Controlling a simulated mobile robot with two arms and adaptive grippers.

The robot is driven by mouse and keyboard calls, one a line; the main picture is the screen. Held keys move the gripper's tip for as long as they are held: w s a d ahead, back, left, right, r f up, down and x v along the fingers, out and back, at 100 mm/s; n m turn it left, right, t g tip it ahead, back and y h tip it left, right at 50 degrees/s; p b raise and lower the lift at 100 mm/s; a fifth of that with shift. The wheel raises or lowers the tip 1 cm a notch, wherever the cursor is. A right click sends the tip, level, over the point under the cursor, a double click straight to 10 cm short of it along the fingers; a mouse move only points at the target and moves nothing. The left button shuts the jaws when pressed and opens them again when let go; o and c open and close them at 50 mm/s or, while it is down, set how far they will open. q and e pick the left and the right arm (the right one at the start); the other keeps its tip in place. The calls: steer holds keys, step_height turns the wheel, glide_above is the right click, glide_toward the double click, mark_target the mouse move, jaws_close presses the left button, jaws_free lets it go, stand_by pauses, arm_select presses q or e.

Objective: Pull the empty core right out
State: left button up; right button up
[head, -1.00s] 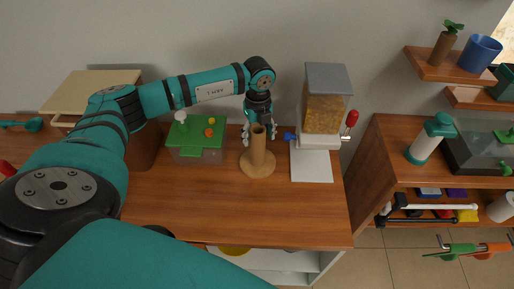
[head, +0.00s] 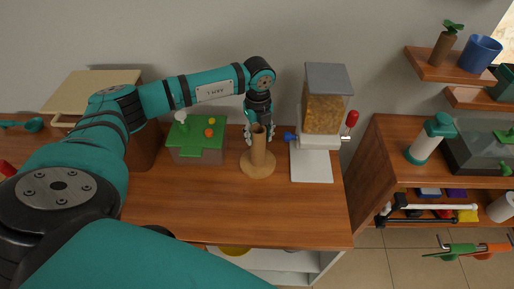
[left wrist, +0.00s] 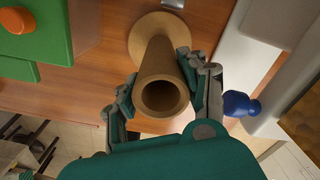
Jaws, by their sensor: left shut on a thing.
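The empty core is a brown cardboard tube (head: 258,147) standing upright on a round wooden base (head: 258,169) on the counter. In the left wrist view I look down into the hollow tube (left wrist: 163,95), and the base (left wrist: 150,30) shows beyond it. My left gripper (head: 259,132) is shut on the tube near its top, with a finger on either side in the left wrist view (left wrist: 162,88). The tube is still over the base; whether a holder post is inside is hidden. My right gripper is not in view.
A cereal dispenser (head: 324,112) with a blue knob (head: 289,136) stands close right of the tube. A green-lidded box (head: 197,143) stands to the left. The counter front (head: 235,215) is clear.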

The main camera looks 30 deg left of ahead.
arm_select(q)
jaws_close()
steer(key=shift+r+p, duration=0.6)
steer(key=shift+r, duration=0.3)
